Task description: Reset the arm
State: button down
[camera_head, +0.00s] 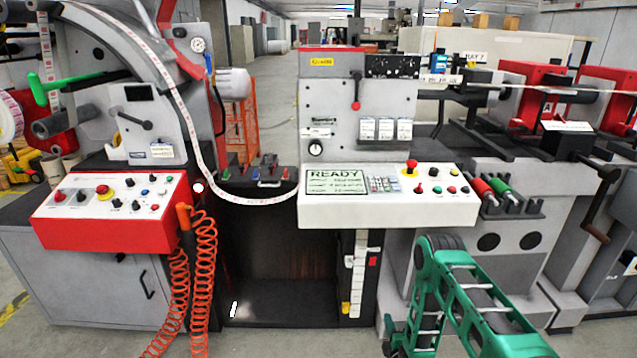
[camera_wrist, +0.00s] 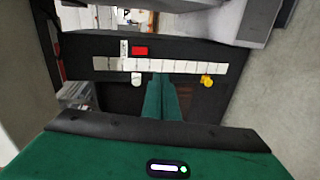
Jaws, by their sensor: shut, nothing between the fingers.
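My arm is the green linkage at the lower right of the head view, bent in front of the machine. My gripper (camera_wrist: 161,85) shows in the wrist view as two green fingers side by side. The fingers are shut against each other with nothing between them. Their tips lie in front of a white segmented strip (camera_wrist: 185,67) on a dark panel. I cannot tell the gap between the tips and the strip. In the head view my gripper cannot be made out.
The label rewinder has a red and white left control panel (camera_head: 115,207) and a right panel (camera_head: 430,192) with a READY screen (camera_head: 336,181). Orange coiled hoses (camera_head: 203,260) hang in front. The strip also shows in the head view (camera_head: 359,270), beside a yellow knob (camera_head: 346,309). Grey floor lies around.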

jog(key=w+d+r+m+g, duration=0.2)
jog(key=w+d+r, duration=0.2)
jog(key=r, duration=0.4)
jog(key=w+d+r+m+g, duration=0.2)
jog(key=w+d+r, duration=0.2)
jog(key=r, duration=0.3)
jog(key=s+d+r+m+g+h, duration=0.1)
jog(key=s+d+r+m+g, duration=0.15)
jog(key=s+d+r, duration=0.4)
jog(key=s+d+r+m+g+h, duration=0.2)
jog(key=d+r+m, duration=0.15)
jog(key=r, duration=0.65)
jog(key=s+d+r+m+g, duration=0.2)
jog(key=s+d+r+m, duration=0.15)
jog(key=s+r, duration=0.6)
jog(key=s+a+r+m+g+y, duration=0.1)
jog(key=s+r+m, duration=0.2)
jog(key=s, duration=0.8)
jog(key=s+a+r+m+g+y, duration=0.1)
jog(key=s+a+r+m+g, duration=0.1)
jog(key=s, duration=1)
jog(key=s+a+r+m+g+y, duration=0.1)
jog(key=s+r+m, duration=0.3)
jog(key=s, duration=0.8)
jog(key=shift+a+m+g, duration=0.65)
jog(key=shift+a+m, duration=0.1)
